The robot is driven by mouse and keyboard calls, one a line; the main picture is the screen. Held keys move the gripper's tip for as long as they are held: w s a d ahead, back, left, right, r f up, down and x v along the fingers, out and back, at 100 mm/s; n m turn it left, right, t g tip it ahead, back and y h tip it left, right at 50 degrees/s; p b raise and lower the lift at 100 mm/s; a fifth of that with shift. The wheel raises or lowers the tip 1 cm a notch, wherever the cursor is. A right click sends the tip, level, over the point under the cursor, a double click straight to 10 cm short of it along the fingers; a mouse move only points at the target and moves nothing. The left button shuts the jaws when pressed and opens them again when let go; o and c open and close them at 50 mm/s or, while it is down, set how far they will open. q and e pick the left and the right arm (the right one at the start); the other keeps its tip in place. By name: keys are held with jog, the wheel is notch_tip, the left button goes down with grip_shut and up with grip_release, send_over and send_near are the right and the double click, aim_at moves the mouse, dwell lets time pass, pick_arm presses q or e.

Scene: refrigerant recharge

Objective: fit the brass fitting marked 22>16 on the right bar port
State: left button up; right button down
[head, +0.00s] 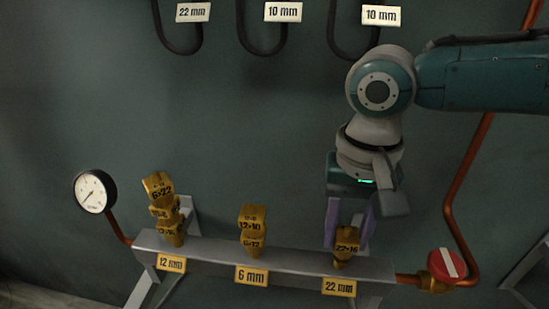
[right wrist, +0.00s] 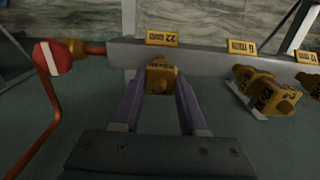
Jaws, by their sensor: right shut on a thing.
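The brass fitting marked 22>16 (head: 347,241) is at the right bar port, above the 22 mm label (head: 339,287). It looks upright, and its lower end meets the top of the grey bar (head: 300,264). I cannot tell whether it is fully seated. My right gripper (head: 349,230) comes down from above with its purple fingers shut on this fitting. In the right wrist view the fitting (right wrist: 160,76) sits between the two fingertips, beside the bar (right wrist: 207,59). The port itself is hidden under the fitting. My left gripper is not in view.
Stacked brass fittings stand on the left port (head: 163,208) and the middle port (head: 252,228), labelled 12 mm and 6 mm. A gauge (head: 95,191) is at the left end, a red valve knob (head: 447,265) at the right. Labelled black hoses (head: 180,47) hang above.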

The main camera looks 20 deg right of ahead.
jog(key=shift+f, duration=0.4)
jog(key=shift+f, duration=0.1)
jog(key=shift+c, duration=1.8)
grip_release()
notch_tip(320, 180, up, 10)
jog(key=shift+f+p, duration=0.1)
jog(key=shift+p, duration=0.45)
